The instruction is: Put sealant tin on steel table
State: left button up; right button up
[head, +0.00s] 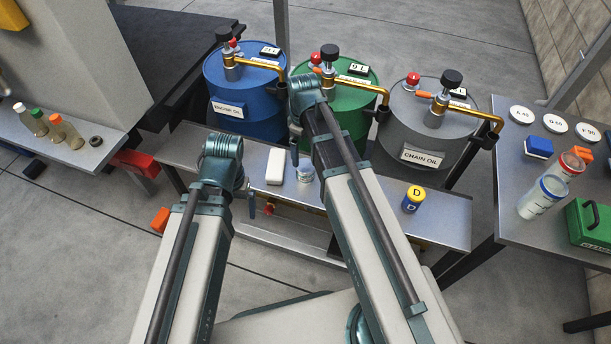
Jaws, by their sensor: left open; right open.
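No tin has a readable sealant label. A small pale tin (306,171) stands on the low steel bench (448,222), partly covered by my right arm. A dark blue tin with a yellow lid marked D (413,198) stands further right on the same bench. A separate steel table (508,185) is at the right. My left gripper (252,208) shows only as a small part beside my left arm, at the bench's front. My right gripper (294,156) is mostly hidden by its arm, just left of the pale tin. I see nothing held in either.
Blue (235,95), green (352,125) and grey (408,130) oil drums with brass taps stand behind the bench. A white block (276,166) lies near the grippers. The right table holds white discs, clear jars (543,195) and a green box (592,222). Bottles (58,122) stand on the left shelf.

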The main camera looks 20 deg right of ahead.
aim_at(306, 165)
notch_tip(306, 165, down, 5)
jog(key=b, duration=0.3)
jog(key=shift+r, duration=0.3)
jog(key=f+b, duration=0.1)
jog(key=b, duration=0.1)
jog(key=f+b, duration=0.1)
jog(key=f, duration=0.1)
jog(key=f+b, duration=0.2)
jog(key=shift+s+d+f+b, duration=0.2)
jog(key=shift+d+b, duration=0.05)
jog(key=shift+b, duration=0.05)
jog(key=shift+r, duration=0.1)
jog(key=c, duration=1.4)
jog(key=shift+c, duration=0.2)
